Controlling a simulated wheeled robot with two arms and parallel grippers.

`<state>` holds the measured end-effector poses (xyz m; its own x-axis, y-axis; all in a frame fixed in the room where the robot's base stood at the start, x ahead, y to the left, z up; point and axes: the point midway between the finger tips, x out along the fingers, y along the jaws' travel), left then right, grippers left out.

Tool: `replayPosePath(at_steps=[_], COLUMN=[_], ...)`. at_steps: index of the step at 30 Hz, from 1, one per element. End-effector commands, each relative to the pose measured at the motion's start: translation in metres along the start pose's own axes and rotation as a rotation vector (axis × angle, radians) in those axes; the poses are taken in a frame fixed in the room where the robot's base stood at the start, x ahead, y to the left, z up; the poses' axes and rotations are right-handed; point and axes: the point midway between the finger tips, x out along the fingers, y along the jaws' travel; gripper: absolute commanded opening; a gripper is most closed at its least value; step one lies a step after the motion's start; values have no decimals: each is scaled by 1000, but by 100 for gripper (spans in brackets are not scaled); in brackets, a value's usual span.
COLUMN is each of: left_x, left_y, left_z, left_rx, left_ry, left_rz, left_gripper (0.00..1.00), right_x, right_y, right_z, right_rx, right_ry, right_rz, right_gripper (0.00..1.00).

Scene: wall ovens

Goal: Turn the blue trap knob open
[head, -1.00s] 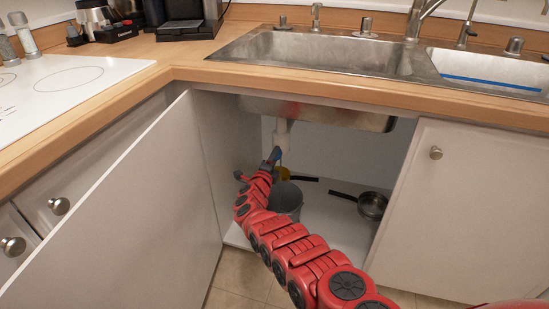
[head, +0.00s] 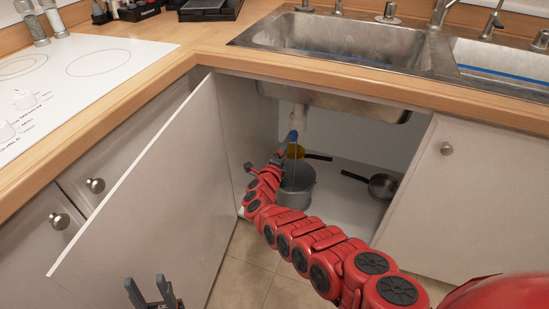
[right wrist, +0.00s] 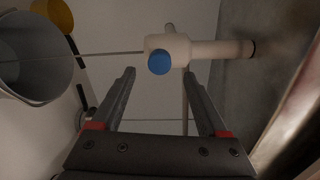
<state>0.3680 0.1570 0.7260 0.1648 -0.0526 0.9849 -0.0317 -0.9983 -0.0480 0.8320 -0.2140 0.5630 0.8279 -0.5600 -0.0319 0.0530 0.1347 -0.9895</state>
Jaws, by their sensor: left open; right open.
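The blue knob (right wrist: 159,63) is on the front of a pale trap pipe (right wrist: 180,48) in the right wrist view. In the head view the knob (head: 292,137) shows small under the sink, below the white drainpipe (head: 299,118). My right gripper (right wrist: 159,74) is open and empty. Its two fingers point at the knob, one to each side in the picture; whether they touch it I cannot tell. In the head view my red right arm reaches into the cabinet, with the gripper (head: 277,158) small and dark near the knob. My left gripper (head: 146,281) is open and empty at the lower left.
A pan (head: 382,186) lies to the right on the cabinet floor. The open cabinet door (head: 150,190) stands on the left. The sink basin hangs above.

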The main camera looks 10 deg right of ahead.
Motion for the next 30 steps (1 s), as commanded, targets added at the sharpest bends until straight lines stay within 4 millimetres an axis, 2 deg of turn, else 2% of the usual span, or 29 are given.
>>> replayPosePath(at_steps=[1,4,9,15,21,30], left_x=[17,32,48,60,66,66], left_y=[-1,-2,-2,-3,-3,-3], left_z=[-3,-5,-8,-10,-11,-11], left_rx=[0,0,0,0,0,1], left_ry=[0,-1,0,-1,0,0], left_rz=[0,0,1,1,1,1], left_gripper=[50,50,50,50,50,50], right_x=[-11,-32,-66,-96,-111,-116], right_y=[-6,-7,-2,-1,-1,0], right_z=[0,-1,0,1,1,0], right_rx=[1,4,3,2,3,1], right_ry=[1,5,2,-1,0,0], right_rz=[7,5,8,5,1,0], right_gripper=[77,77,77,77,77,77])
